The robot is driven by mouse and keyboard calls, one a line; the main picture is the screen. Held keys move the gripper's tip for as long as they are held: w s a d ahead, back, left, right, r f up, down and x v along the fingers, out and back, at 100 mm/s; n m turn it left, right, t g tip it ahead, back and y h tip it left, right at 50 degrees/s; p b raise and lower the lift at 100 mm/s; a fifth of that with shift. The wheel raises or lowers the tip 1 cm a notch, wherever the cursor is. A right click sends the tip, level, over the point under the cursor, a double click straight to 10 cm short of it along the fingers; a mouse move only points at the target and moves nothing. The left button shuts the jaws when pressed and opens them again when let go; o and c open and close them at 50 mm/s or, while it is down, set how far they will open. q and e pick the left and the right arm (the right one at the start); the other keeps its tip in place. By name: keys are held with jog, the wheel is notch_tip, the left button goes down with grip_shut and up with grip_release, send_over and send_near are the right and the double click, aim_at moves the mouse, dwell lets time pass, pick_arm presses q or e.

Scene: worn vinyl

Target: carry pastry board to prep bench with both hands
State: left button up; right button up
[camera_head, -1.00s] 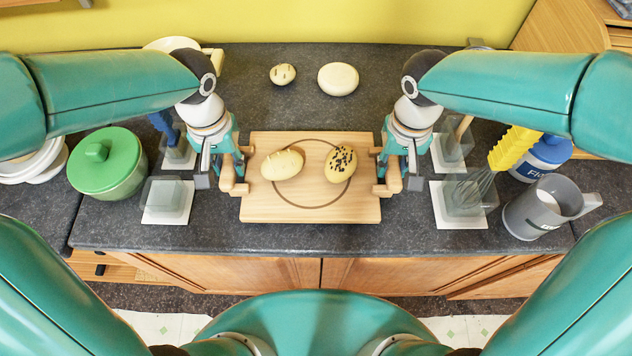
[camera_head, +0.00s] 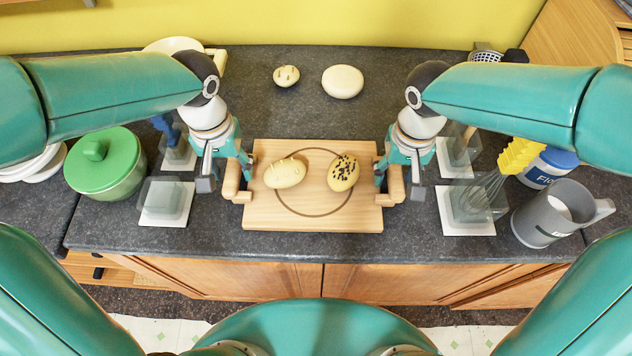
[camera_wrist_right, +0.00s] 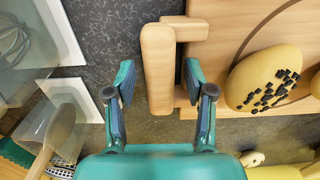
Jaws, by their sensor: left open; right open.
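The pastry board (camera_head: 312,225) is a pale wooden board with a ring mark and a handle at each side. It lies flat on the dark counter. A scored roll (camera_head: 285,174) and a roll with dark seeds (camera_head: 343,173) rest on it; the seeded roll also shows in the right wrist view (camera_wrist_right: 268,85). My left gripper (camera_head: 226,178) is open at the left handle (camera_head: 233,185). My right gripper (camera_head: 398,182) is open at the right handle. In the right wrist view, my right gripper's fingers (camera_wrist_right: 158,85) stand either side of the handle bar (camera_wrist_right: 157,60), apart from it.
A green lidded pot (camera_head: 104,165) stands left. Clear containers on white squares (camera_head: 166,202) (camera_head: 467,210) flank the board, one holding a whisk (camera_head: 490,190). A grey mug (camera_head: 553,213) stands right. Two pale rolls (camera_head: 286,76) (camera_head: 343,81) lie behind; the counter between them and the board is bare.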

jog(key=shift+r, duration=0.35)
pick_arm(q)
notch_tip(320, 180, up, 11)
pick_arm(e)
notch_tip(320, 180, up, 11)
jog(key=shift+r, duration=0.15)
dwell(0.6)
